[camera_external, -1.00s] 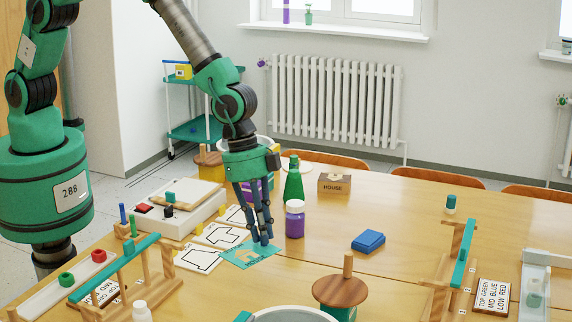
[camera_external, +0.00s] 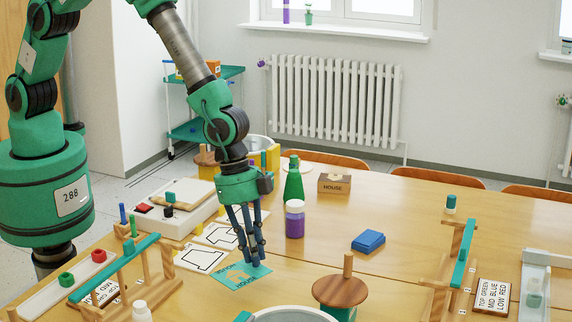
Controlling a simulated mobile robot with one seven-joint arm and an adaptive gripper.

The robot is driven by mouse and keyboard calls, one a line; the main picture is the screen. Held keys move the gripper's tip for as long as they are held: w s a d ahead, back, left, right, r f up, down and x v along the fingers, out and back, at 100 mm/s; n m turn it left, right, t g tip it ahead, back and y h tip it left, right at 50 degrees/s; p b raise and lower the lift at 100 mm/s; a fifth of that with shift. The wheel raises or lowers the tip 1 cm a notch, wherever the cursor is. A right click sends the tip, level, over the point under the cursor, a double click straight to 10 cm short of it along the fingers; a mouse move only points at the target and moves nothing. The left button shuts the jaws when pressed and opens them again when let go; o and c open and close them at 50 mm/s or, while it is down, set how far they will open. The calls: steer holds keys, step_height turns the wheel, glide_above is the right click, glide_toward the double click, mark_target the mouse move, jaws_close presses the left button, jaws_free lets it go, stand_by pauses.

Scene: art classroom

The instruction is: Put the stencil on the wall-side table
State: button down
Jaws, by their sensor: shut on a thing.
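The stencil (camera_external: 236,277) is a flat teal sheet with a house-shaped cutout and lettering that reads HOUSE. It is over the wooden table (camera_external: 330,245), in front of the white outline cards. My gripper (camera_external: 254,262) points down with its blue fingers shut on the stencil's right part. I cannot tell whether the sheet touches the tabletop or hangs just above it. Which table counts as the wall-side one is not clear from this view.
A purple jar (camera_external: 295,222) and a green bottle (camera_external: 293,184) stand behind and to the right. A round wooden-topped stand (camera_external: 340,291) is at the front right. A teal-barred wooden rack (camera_external: 118,265) is at left. A blue block (camera_external: 368,241) lies right, with bare table around it.

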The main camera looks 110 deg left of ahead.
mark_target(252, 264)
steer(key=shift+f, duration=0.85)
steer(key=shift+f+b, duration=0.5)
steer(key=shift+f, duration=1.35)
steer(key=shift+f, duration=0.1)
steer(key=c, duration=1.7)
jaws_free()
steer(key=shift+o, duration=0.2)
steer(key=p+v, duration=0.2)
steer(key=v, duration=1)
